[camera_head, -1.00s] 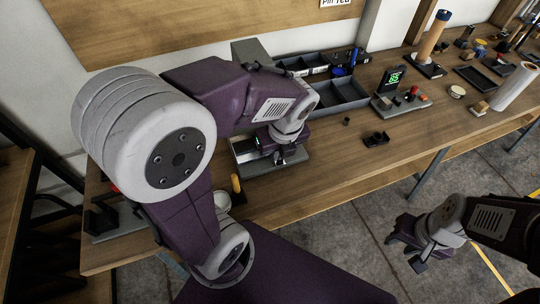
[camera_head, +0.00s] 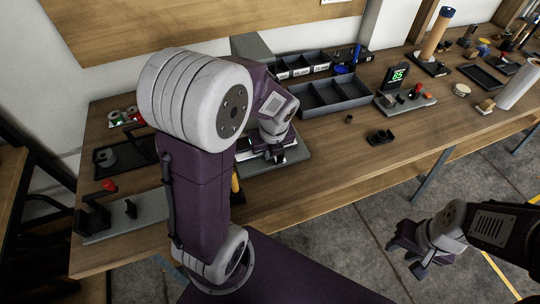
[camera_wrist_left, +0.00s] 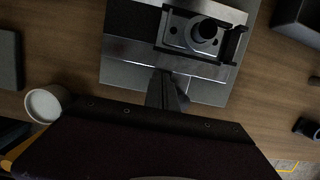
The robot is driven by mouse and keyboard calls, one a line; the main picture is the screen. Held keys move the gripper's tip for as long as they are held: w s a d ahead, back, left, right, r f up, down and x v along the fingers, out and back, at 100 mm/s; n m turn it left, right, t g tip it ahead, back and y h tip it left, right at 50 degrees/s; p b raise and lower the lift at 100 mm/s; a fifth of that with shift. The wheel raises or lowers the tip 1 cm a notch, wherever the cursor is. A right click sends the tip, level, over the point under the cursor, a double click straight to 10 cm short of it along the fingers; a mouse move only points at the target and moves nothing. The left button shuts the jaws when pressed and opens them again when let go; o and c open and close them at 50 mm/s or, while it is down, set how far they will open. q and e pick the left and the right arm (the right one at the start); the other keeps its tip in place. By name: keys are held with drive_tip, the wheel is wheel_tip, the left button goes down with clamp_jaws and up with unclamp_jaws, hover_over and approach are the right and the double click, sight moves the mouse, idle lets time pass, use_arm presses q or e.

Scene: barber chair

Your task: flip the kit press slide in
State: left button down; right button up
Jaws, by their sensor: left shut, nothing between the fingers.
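The kit press slide unit sits on a grey base plate (camera_head: 290,160) at the front of the bench, largely hidden by my left arm in the head view. In the left wrist view it shows as a silver and black block with a round dark knob (camera_wrist_left: 204,30) in a bracket, on a grey plate (camera_wrist_left: 205,92). My left gripper (camera_head: 274,157) is over the near side of this unit. Its fingers (camera_wrist_left: 165,92) are shut and empty at the near edge of the block; contact cannot be told. My right gripper (camera_head: 408,256) hangs open and empty in front of the bench.
A grey divided bin (camera_head: 335,97) stands behind the unit. A stand with a green display (camera_head: 397,76) is to its right. A small black fixture (camera_head: 380,137) lies on the bench. A white cup (camera_wrist_left: 44,104) is left of the gripper.

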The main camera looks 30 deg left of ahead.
use_arm(q)
drive_tip(key=w+a+p, duration=0.1)
drive_tip(key=a+r+p, duration=0.1)
drive_tip(key=p, duration=0.1)
drive_tip(key=shift+w, duration=0.35)
drive_tip(key=w+a+p, duration=0.3)
drive_tip(key=a, duration=0.1)
drive_tip(key=shift+w+f, duration=0.2)
drive_tip(key=shift+f, duration=0.05)
drive_tip(key=shift+w+a+f, duration=0.2)
drive_tip(key=shift+a+f, duration=0.05)
drive_tip(key=shift+d, duration=0.1)
